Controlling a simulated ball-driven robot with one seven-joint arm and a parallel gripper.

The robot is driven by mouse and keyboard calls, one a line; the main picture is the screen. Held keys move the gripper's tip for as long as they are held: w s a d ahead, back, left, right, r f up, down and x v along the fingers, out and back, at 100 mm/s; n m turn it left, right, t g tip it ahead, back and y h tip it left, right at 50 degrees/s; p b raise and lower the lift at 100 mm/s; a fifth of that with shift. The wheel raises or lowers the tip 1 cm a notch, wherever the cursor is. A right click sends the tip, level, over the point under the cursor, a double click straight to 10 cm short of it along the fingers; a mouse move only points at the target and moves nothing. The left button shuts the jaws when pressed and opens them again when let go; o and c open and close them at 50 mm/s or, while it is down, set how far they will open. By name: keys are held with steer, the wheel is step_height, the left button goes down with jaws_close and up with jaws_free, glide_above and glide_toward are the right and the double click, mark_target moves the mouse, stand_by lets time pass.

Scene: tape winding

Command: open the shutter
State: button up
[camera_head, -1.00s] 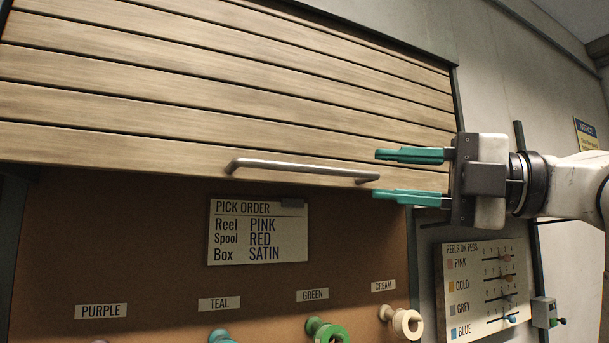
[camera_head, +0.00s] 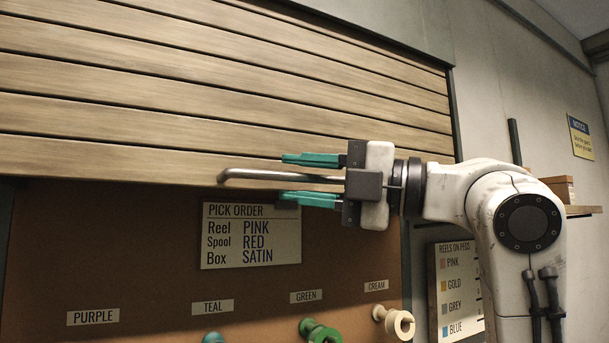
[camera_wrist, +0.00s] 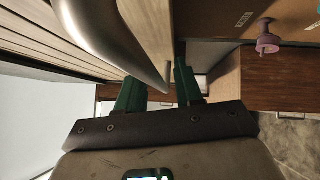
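The shutter (camera_head: 150,110) is made of wide wooden slats and covers the upper part of the wall opening. Its bottom edge hangs above a brown board, so the space below is uncovered. A grey metal bar handle (camera_head: 258,175) runs along the bottom slat, and it also shows large in the wrist view (camera_wrist: 105,40). My gripper (camera_head: 311,179) is at the handle's right part, with one green finger above the bar and one below. The fingers are apart, with visible gaps to the bar. The handle's right end is hidden behind my gripper.
A pick order sign (camera_head: 250,235) hangs just below the shutter. Green (camera_head: 320,331) and cream (camera_head: 399,322) spools stick out from the board lower down. A reels-on-pegs chart (camera_head: 458,285) is on the wall at right, partly behind my arm. A shelf with a box (camera_head: 559,188) is farther right.

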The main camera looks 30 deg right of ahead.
steer(key=shift+c, duration=0.5)
jaws_close()
